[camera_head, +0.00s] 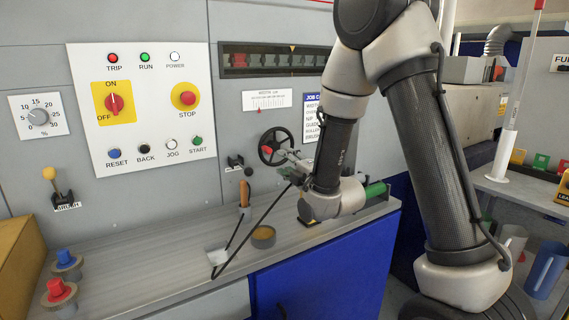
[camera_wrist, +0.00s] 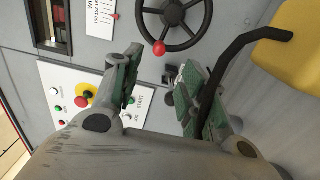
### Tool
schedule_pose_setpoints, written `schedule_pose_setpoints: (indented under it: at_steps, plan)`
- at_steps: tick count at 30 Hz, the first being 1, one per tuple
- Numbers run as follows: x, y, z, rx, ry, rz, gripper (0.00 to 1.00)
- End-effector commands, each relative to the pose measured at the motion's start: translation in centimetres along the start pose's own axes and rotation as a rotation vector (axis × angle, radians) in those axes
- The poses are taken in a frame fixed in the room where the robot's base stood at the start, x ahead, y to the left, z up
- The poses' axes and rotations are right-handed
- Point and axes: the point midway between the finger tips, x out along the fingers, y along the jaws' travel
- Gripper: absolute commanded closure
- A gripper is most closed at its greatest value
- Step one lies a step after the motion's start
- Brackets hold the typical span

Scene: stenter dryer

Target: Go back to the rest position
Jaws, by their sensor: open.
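My gripper (camera_head: 291,166) is in front of the grey machine panel, close to the black handwheel (camera_head: 272,146). In the wrist view my gripper (camera_wrist: 162,64) has its two green-padded fingers spread apart, with nothing between them. The handwheel (camera_wrist: 196,24) shows there above the fingertips, with its red knob (camera_wrist: 159,48) near them. I cannot tell whether any finger touches the wheel or knob; they look apart.
The control panel (camera_head: 140,135) with buttons and switches is left. A side table (camera_head: 525,190) is right.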

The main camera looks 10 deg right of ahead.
Motion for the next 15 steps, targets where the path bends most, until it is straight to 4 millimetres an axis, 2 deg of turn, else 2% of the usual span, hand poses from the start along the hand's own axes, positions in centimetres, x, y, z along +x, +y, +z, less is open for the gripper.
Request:
schedule_pose_setpoints:
  at_steps: [5, 8, 11, 14, 15]
  plan:
    - [-0.5, 1.0, 1.1, 0.095, -0.028, -0.068, 0.58]
    - [-1.9, 2.1, 2.7, 0.250, -0.085, -0.177, 0.58]
    - [-4.9, 3.2, 4.5, 0.454, -0.184, -0.307, 0.58]
    - [-9.2, 4.0, 6.0, 0.666, -0.313, -0.429, 0.58]
    - [-11.2, 4.2, 6.4, 0.751, -0.373, -0.473, 0.58]
